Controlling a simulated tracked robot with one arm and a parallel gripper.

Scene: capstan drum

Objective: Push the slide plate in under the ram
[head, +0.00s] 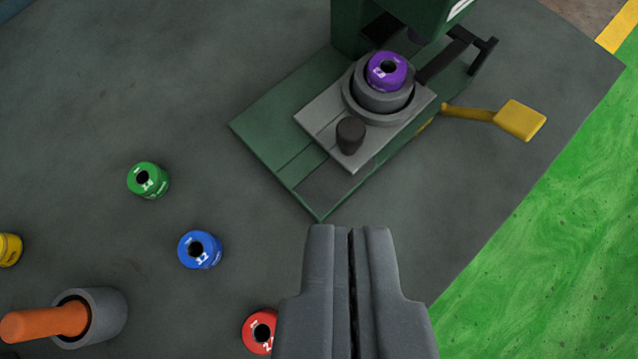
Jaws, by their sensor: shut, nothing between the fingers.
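The grey slide plate (325,121) lies on the green press base (270,122), partly out in front of the press frame. A dark knob (350,135) stands up near its front end. A grey ring-shaped holder (380,102) sits on the plate, with a purple numbered bushing (387,72) in its top. The ram is mostly hidden under the green press head (416,14) at the top edge; the purple bushing shows clear in front of it. My gripper (350,232) is shut and empty, below and apart from the press base's front corner.
Green (148,180), blue (200,250), red (260,332) and yellow (9,250) bushings stand on the dark mat. A grey cup (105,315) with an orange handle (45,323) lies lower left. A yellow lever (520,120) sticks out right of the press. Green floor lies right.

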